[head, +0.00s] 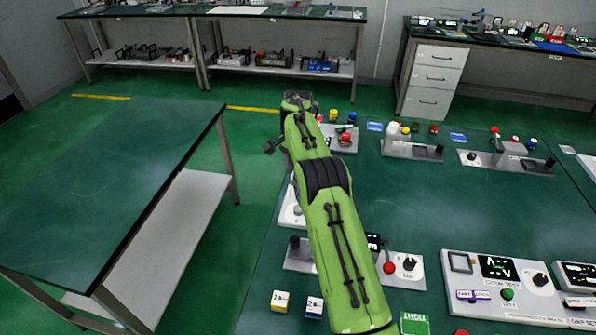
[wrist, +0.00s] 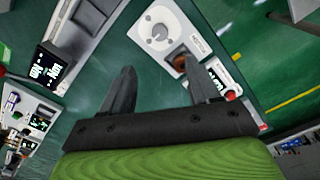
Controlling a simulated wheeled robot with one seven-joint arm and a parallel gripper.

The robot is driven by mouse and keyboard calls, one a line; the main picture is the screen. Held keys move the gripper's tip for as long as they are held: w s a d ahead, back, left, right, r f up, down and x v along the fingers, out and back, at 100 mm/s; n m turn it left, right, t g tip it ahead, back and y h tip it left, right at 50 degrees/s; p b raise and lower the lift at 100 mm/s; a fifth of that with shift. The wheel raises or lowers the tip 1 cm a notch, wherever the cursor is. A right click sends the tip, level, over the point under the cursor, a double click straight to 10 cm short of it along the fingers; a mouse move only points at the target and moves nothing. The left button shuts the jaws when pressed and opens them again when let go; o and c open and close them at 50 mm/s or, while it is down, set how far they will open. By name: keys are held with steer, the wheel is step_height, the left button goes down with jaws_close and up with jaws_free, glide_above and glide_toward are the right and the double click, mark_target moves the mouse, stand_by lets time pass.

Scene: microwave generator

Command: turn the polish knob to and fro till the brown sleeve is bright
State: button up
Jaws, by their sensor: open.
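A white panel (wrist: 182,22) with a round pale dial knob (wrist: 159,31) lies ahead of my fingertips in the wrist view. A small brown piece (wrist: 180,58), which looks like the brown sleeve, sits at the panel's near end, partly behind my right finger. How bright it is cannot be judged well at this size. My gripper (wrist: 159,68) is open, with nothing between its fingers. It is apart from the knob, which lies beyond the gap. In the head view my arm covers most of a white panel (head: 291,210), and my fingers cannot be made out.
A panel with a red knob (head: 389,267) stands right of my arm in the head view, and a control box (head: 510,280) stands farther right. Several fixtures line the table's back. A separate table (head: 110,170) stands left across a floor gap. The table's middle is clear.

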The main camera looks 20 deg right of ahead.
steer(key=shift+d, duration=0.1)
stand_by(0.3)
step_height(320, 180, down, 16)
steer(key=b, duration=0.2)
steer(key=shift+b, duration=0.35)
steer(key=shift+r, duration=0.1)
steer(key=c, duration=1)
steer(key=shift+c, duration=0.2)
steer(key=shift+n, duration=0.3)
